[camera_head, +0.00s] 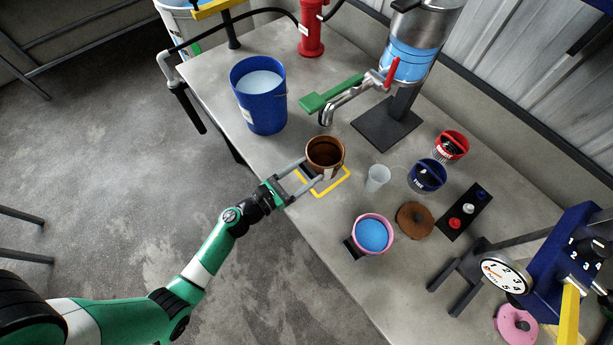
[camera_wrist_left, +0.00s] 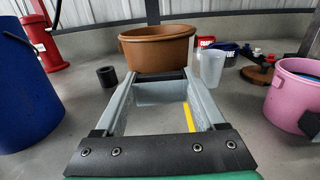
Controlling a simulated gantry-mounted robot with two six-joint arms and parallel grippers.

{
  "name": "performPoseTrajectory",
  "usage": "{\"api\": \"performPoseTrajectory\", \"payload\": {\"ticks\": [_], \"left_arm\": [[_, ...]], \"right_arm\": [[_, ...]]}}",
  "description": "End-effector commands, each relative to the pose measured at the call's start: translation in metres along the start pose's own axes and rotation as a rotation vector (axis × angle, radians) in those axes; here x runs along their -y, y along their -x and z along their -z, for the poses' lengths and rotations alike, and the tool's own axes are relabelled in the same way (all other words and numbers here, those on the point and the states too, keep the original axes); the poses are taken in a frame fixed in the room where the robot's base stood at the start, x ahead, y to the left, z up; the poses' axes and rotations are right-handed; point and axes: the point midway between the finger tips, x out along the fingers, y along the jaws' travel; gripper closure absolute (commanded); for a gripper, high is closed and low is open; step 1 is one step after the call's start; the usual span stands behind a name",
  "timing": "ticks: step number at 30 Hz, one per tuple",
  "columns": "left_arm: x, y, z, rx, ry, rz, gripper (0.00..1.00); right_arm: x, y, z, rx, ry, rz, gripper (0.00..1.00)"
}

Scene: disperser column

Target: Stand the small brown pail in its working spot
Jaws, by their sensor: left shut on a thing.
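The small brown pail (camera_head: 325,147) is upright, open at the top and dark inside. In the left wrist view the brown pail (camera_wrist_left: 158,52) is just beyond my fingertips. My left gripper (camera_head: 314,172) is shut on its near side; the fingers stay apart around a dark part there, also in the left wrist view (camera_wrist_left: 160,76). A yellow square outline (camera_head: 331,188) on the table shows below and in front of the pail; its far part is hidden. I cannot tell whether the pail touches the table. My right gripper is not in view.
A clear cup (camera_head: 377,178) and a pink pail (camera_head: 372,234) stand to the right. A blue bucket (camera_head: 262,110) stands at the left. A dispenser column (camera_head: 412,50) with a spout and green lever (camera_head: 330,94) is behind. A dial stand (camera_head: 505,276) is at right.

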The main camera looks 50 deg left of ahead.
Motion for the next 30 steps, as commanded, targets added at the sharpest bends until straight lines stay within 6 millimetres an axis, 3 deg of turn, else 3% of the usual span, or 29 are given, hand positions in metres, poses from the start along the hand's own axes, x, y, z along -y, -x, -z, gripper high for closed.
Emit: {"api": "performPoseTrajectory", "payload": {"ticks": [1,3,11,16,29,30], "left_arm": [[-0.007,-0.005,0.016,0.001,0.002,-0.003,0.85],[-0.013,-0.009,0.022,0.001,0.000,-0.001,0.85],[-0.019,-0.013,0.029,0.002,0.001,0.000,0.85],[-0.021,-0.014,0.060,0.000,0.002,0.000,0.85],[-0.020,-0.014,0.065,0.002,0.000,0.000,0.85],[-0.020,-0.014,0.063,0.001,0.000,0.000,0.21]], "right_arm": [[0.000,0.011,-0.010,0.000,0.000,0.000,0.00],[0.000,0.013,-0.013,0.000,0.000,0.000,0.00],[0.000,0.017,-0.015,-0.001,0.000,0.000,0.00],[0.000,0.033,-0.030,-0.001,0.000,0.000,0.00],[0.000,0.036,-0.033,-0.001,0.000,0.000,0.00],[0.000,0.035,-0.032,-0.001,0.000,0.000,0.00]]}}
